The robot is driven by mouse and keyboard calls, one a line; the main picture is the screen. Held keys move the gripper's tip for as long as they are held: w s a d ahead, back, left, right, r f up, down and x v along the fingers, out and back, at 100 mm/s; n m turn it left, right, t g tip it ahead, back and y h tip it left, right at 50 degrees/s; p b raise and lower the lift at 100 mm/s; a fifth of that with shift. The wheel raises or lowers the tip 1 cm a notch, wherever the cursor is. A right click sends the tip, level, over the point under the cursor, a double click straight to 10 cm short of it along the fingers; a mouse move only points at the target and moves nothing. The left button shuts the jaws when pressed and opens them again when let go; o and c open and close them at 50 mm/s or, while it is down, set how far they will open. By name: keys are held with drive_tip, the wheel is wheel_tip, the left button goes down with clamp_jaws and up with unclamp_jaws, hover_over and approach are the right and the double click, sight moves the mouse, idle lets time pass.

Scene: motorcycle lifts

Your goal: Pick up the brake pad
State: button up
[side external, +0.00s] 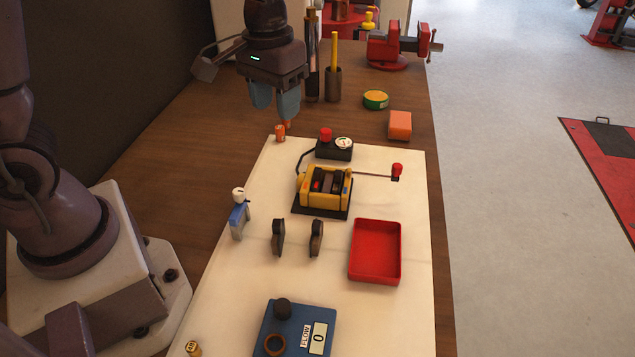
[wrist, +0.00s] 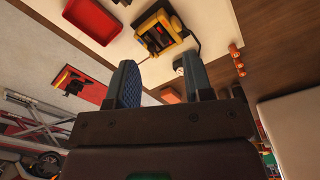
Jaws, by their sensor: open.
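Two dark upright pieces that look like brake pads, a left one (side external: 278,237) and a right one (side external: 316,238), stand apart on the white mat (side external: 220,310) in the side external view. My gripper (side external: 275,108) is open and empty, raised near the far end of the mat, well beyond the pads. In the wrist view my gripper (wrist: 164,78) shows two spread fingers with nothing between them. I cannot make out the pads clearly in that view.
A yellow device with a lever (side external: 325,187) stands between my gripper and the pads.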

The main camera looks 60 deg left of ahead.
sight(318, 170)
drive_tip(key=w+a+f+n, duration=0.2)
drive_tip(key=w+f+n, duration=0.45)
drive_tip(key=w, duration=0.25)
drive_tip(key=shift+m, duration=0.45)
wheel_tip(318, 170, down, 13)
drive_tip(key=shift+d+r, duration=0.1)
drive_tip(key=shift+r, duration=0.05)
clamp_jaws()
